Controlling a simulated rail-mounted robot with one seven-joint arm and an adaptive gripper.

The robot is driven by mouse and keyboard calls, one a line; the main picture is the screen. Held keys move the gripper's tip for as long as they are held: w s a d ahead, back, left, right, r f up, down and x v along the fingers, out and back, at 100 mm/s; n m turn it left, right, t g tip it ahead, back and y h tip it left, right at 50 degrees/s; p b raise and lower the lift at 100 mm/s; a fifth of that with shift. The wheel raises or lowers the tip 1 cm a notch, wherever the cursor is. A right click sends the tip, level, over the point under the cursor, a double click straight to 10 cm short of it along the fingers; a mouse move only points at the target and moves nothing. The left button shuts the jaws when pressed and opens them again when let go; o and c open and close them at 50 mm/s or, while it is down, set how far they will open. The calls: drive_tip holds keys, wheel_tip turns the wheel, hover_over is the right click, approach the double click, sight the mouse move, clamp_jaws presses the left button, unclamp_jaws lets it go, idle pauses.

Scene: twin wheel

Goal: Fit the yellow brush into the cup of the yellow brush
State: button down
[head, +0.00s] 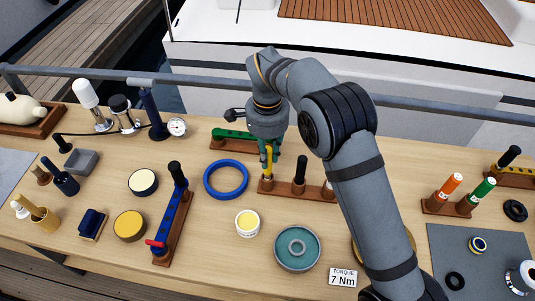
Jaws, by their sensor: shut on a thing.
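My gripper (267,158) points down over the left end of a wooden rack (285,190) near the middle of the bench. It is shut on the yellow brush (267,167), a slim upright yellow piece. The brush's lower end is at the rack's left end; I cannot tell whether it sits in the rack or just above it. I cannot tell for sure which thing is the brush's cup. A small white tub with yellow contents (247,224) stands in front of the rack, apart from the brush.
A black-handled piece (300,170) stands close right of the brush. A blue ring (226,180) lies left, and a teal round dish (297,248) in front. A green tool (232,135) lies behind. My arm hides part of the bench right of the rack.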

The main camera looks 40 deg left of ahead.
drive_tip(key=shift+f+b, duration=0.85)
drive_tip(key=shift+f, duration=0.2)
drive_tip(key=c, duration=1.5)
unclamp_jaws()
drive_tip(key=shift+c, duration=0.2)
drive_tip(key=shift+r, duration=0.15)
wheel_tip(320, 180, up, 12)
drive_tip(key=shift+f, duration=0.1)
drive_tip(key=shift+f, duration=0.1)
wheel_tip(320, 180, down, 12)
drive_tip(key=shift+r, duration=0.15)
drive_tip(key=shift+r+p, duration=0.35)
drive_tip(key=shift+p, duration=0.05)
drive_tip(key=shift+f+b, duration=0.2)
drive_tip(key=shift+b, duration=0.2)
